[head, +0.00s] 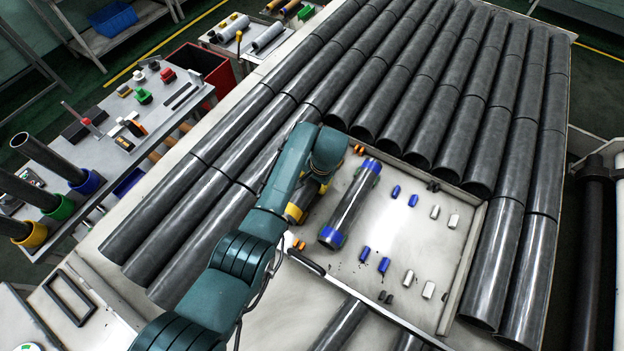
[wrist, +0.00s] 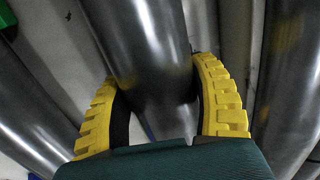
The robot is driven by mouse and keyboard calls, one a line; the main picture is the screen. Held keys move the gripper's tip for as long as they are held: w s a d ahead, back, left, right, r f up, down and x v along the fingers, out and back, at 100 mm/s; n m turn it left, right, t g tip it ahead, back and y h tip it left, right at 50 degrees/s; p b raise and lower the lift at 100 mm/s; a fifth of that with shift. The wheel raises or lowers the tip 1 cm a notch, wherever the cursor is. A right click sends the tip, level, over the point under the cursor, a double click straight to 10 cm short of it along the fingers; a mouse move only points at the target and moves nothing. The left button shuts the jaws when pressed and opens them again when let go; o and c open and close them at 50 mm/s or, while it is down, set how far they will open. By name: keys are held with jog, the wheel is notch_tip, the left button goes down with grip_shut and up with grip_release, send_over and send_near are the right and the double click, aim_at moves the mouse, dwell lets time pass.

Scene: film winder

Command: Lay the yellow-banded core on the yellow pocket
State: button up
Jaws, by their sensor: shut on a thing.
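The yellow-banded core (head: 296,212) is a dark grey tube with a yellow band at its near end, at the tray's left side in the head view. My arm hides much of it. My gripper (wrist: 157,75) has its yellow fingers on both sides of a dark grey tube (wrist: 145,35) in the wrist view and is shut on it. In the head view my gripper is mostly hidden under the wrist. Small orange pegs (head: 299,244) mark the likely yellow pocket, with more at the tray's far left. I cannot tell whether the core touches the tray.
A blue-banded core (head: 350,204) lies just right of the held core. Blue pegs (head: 413,200) and white pegs (head: 428,290) stand farther right in the tray (head: 462,270). Long dark pipes (head: 400,85) lie behind and on both sides. A tool table (head: 150,115) stands at left.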

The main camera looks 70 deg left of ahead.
jog(key=shift+r, duration=0.15)
dwell(0.3)
jog(key=shift+f+b, duration=0.3)
jog(key=shift+f, duration=0.4)
jog(key=o, duration=1.4)
